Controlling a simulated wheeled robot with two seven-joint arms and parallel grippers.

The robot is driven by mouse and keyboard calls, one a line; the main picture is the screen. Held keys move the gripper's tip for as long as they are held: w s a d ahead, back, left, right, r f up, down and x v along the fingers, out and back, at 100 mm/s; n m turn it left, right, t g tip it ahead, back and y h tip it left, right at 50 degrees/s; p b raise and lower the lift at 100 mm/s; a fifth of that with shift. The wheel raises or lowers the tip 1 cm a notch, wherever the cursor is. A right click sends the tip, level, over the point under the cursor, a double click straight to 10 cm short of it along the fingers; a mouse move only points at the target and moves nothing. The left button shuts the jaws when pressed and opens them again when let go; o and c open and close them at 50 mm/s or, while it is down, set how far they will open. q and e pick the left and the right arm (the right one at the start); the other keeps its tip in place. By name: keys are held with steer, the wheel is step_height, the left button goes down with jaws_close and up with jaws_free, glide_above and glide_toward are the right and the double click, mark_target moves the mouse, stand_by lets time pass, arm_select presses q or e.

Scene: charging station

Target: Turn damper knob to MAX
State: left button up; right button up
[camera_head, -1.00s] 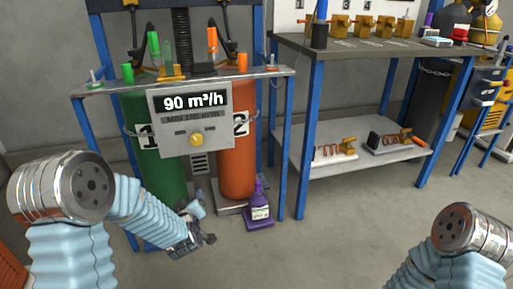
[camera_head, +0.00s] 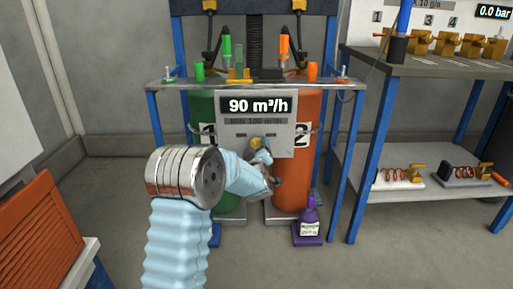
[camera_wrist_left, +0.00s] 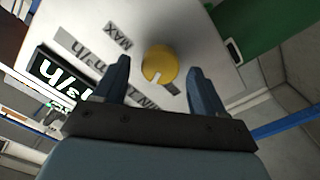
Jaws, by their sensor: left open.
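The damper knob (camera_head: 255,143) is yellow and sits low on the grey panel (camera_head: 283,139), under a display reading 90 m³/h. In the left wrist view the knob (camera_wrist_left: 159,62) lies between the fingertips of my open left gripper (camera_wrist_left: 159,68), with gaps on both sides. A pale mark on the knob faces the lower label, which ends in "IN". The MAX label (camera_wrist_left: 119,36) is on the other side. In the head view my left gripper (camera_head: 262,156) is in front of the panel and partly hides the knob. My right gripper is not in view.
A green cylinder (camera_head: 203,108) and an orange cylinder (camera_head: 308,110) stand behind the panel. A grey workbench (camera_head: 440,65) is at the right. An orange slatted box (camera_head: 38,240) is at the left.

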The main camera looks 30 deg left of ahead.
arm_select(q)
steer(key=shift+w+a, duration=0.35)
steer(key=shift+w, duration=0.2)
steer(key=c, duration=1.1)
steer(key=shift+o, duration=0.2)
